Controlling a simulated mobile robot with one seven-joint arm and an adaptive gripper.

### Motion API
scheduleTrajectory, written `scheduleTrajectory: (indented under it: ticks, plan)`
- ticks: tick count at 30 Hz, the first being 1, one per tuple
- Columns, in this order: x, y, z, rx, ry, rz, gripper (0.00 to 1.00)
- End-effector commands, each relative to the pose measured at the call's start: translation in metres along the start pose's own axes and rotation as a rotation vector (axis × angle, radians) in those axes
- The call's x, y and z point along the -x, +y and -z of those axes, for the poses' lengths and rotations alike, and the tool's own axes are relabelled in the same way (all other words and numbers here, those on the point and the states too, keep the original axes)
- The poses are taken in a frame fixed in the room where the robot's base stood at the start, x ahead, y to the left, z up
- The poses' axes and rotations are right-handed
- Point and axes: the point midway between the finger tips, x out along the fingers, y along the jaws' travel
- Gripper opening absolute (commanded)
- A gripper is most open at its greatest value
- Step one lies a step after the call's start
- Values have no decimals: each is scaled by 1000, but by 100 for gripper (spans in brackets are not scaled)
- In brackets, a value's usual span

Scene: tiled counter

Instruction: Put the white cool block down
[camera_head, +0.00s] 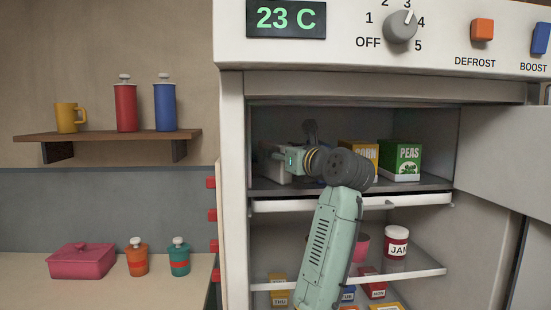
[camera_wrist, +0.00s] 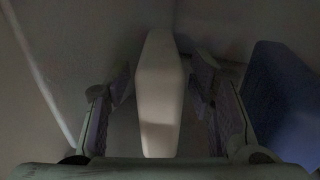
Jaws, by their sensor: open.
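The white cool block (camera_wrist: 159,95) stands on the floor of the upper freezer compartment in the wrist view. It sits between the two fingers of my gripper (camera_wrist: 163,84), which are spread, with a dark gap showing on each side of the block. In the head view my gripper reaches into the left part of the upper compartment (camera_head: 420,184), and my arm hides much of what is around it. Whether the block's underside rests flat cannot be seen.
A dark blue block (camera_wrist: 283,105) stands close to the right finger. A corn box (camera_head: 358,152) and a green peas box (camera_head: 400,161) stand right of my wrist. The compartment's side wall (camera_wrist: 35,75) is on the left. The freezer door (camera_head: 505,150) hangs open at right.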

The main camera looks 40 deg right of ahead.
Motion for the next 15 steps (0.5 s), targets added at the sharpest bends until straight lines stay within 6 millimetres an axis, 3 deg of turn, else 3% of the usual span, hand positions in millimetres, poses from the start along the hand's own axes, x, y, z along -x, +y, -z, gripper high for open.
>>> scheduleTrajectory:
  ticks: [6,15]
  plan:
    - [48,0,2,1,-4,0,49]
    - [76,0,0,0,-1,0,49]
